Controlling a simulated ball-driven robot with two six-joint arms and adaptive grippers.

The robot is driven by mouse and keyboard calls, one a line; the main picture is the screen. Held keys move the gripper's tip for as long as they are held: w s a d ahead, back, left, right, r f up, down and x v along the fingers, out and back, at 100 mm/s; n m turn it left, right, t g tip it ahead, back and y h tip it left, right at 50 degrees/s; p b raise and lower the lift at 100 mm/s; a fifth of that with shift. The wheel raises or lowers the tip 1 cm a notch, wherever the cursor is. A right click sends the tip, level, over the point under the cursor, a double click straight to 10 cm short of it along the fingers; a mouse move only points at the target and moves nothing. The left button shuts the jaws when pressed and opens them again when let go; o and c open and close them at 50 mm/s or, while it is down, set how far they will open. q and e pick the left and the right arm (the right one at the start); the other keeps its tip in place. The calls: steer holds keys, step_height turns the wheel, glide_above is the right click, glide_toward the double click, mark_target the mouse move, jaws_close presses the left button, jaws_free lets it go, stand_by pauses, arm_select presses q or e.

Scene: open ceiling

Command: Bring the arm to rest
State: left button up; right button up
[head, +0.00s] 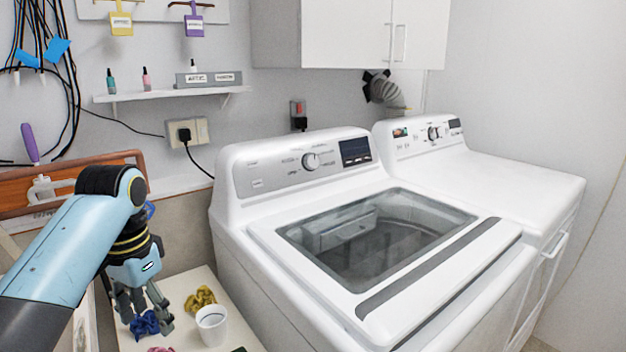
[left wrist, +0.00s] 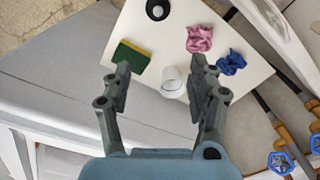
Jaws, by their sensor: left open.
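My left gripper (head: 140,312) hangs from my light-blue arm at the lower left of the head view, pointing down over a small white table (head: 180,285). In the left wrist view its two dark fingers (left wrist: 160,80) are spread apart with nothing held between them. A white cup (left wrist: 172,82) shows between the fingers, standing on the table below; in the head view the cup (head: 211,325) is to the right of the gripper. My right gripper is in neither view.
Crumpled blue (left wrist: 231,62) and pink (left wrist: 198,38) cloths, a green-yellow sponge (left wrist: 130,57) and a black round thing (left wrist: 157,9) lie on the table. A yellow cloth (head: 200,299) lies behind the cup. A washing machine (head: 300,235) stands close on the right.

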arm_select(q)
steer(key=s+a+f+n+t, duration=0.15)
steer(key=s+f, duration=0.25)
steer(key=s, duration=0.9)
steer(key=s+r+n+t, duration=0.1)
steer(key=s+r, duration=0.2)
steer(key=s, duration=0.4)
steer(key=s+r+n+t, duration=0.1)
steer(key=s+r, duration=0.1)
steer(key=s, duration=0.6)
step_height(320, 180, down, 33)
steer(key=s+a+g+b, duration=0.1)
steer(key=a+g+b, duration=0.1)
steer(key=b, duration=0.5)
steer(key=s+a+f+b, duration=0.1)
steer(key=s+f+b, duration=0.5)
steer(key=s+f, duration=1.3)
step_height(320, 180, down, 4)
steer(key=shift+r+g+y, duration=0.1)
steer(key=shift+g+y, duration=0.2)
steer(key=shift+g, duration=0.15)
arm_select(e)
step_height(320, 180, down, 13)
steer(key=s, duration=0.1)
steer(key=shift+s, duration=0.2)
arm_select(q)
steer(key=shift+n, duration=0.25)
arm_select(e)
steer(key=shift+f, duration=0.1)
